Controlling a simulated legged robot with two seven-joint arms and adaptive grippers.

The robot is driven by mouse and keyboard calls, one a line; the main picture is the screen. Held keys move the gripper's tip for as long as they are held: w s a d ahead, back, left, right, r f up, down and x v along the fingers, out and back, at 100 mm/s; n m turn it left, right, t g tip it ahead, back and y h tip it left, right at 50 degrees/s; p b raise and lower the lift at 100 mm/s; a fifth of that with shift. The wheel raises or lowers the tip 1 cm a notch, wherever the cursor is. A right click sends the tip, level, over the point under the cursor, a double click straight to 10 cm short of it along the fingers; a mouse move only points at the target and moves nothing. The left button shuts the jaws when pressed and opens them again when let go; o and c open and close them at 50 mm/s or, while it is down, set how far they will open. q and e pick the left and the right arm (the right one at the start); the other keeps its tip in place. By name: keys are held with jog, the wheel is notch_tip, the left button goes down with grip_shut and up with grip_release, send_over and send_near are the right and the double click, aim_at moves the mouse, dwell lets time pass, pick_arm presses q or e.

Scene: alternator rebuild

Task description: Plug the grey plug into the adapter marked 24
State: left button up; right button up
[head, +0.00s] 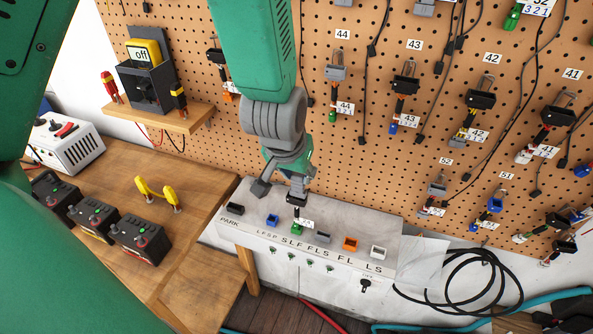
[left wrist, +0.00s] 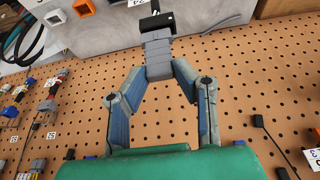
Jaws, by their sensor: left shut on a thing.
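My left gripper (head: 288,172) comes down over the grey socket panel from above in the head view. In the left wrist view the gripper (left wrist: 159,72) is shut on the ribbed grey plug (left wrist: 158,50). The plug's far end meets a black adapter (left wrist: 155,21); how deep it sits there I cannot tell. In the head view the black adapter (head: 297,199) stands below the fingers, above the green socket (head: 297,229). A white tag (head: 306,222) hangs by it, partly legible; the tag (left wrist: 136,3) reads 24 in the left wrist view. The gripper mostly hides the plug in the head view.
The socket panel (head: 330,200) also carries blue, grey, orange and white sockets. A perforated board (head: 340,165) behind holds several tagged adapters and hanging cables. A wooden bench (head: 190,200) with black boxes is at left. A thick black cable (head: 462,285) coils at lower right.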

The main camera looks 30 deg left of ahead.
aim_at(296, 199)
pick_arm(q)
jog(key=shift+d+f, duration=0.1)
jog(key=shift+f, duration=0.05)
jog(key=shift+a+r, duration=0.2)
jog(key=shift+r, duration=0.3)
jog(key=shift+r+p, duration=0.35)
jog(key=shift+r, duration=1.65)
